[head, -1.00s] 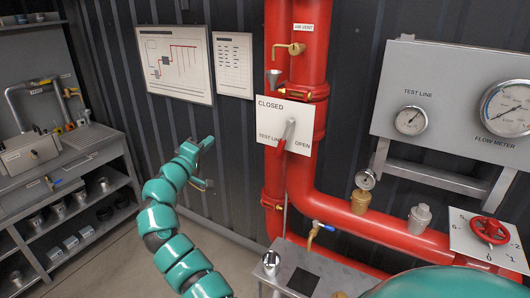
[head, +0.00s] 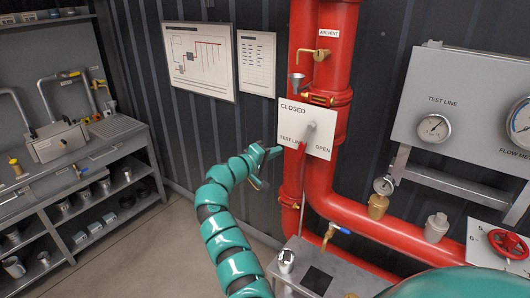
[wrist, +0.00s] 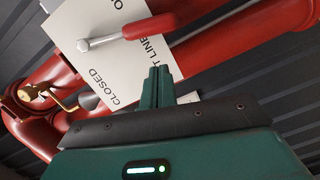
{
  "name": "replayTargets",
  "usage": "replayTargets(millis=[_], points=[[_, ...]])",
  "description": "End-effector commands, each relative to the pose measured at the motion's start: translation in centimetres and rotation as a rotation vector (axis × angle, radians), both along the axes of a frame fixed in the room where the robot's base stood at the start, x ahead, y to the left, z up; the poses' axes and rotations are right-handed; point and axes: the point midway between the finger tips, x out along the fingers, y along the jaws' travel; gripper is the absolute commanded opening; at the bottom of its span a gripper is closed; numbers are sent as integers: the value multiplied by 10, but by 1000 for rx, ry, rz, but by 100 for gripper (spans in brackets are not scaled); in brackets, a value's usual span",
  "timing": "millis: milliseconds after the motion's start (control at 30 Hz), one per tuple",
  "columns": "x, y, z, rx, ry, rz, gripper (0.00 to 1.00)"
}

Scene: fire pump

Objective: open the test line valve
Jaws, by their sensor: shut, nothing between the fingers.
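The test line valve is a lever on a white plate (head: 291,116) marked CLOSED, TEST LINE and OPEN, on the red pipe. Its lever (head: 304,145) has a grey stem and red grip and hangs down, slightly left, from the pivot. In the wrist view the red grip (wrist: 151,26) lies across the plate (wrist: 72,22), just beyond the fingers. My gripper (head: 276,152) is left of the plate's lower edge in the head view. In the wrist view my gripper (wrist: 158,70) has its fingers together, empty, apparently clear of the lever. The exact gap is unclear.
Red pipes (head: 390,226) run down and right. A gauge panel (head: 450,95) is at right and a workbench (head: 85,165) at left. Floor between bench and arm is clear.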

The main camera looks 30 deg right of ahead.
Motion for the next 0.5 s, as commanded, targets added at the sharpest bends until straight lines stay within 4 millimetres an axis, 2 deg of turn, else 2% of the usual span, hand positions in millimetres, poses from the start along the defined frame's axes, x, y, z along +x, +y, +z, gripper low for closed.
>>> replayTargets(millis=[67,500], points=[[2,-10,2,2,1,1,0],[-17,-36,-6,-1,1,1,0]])
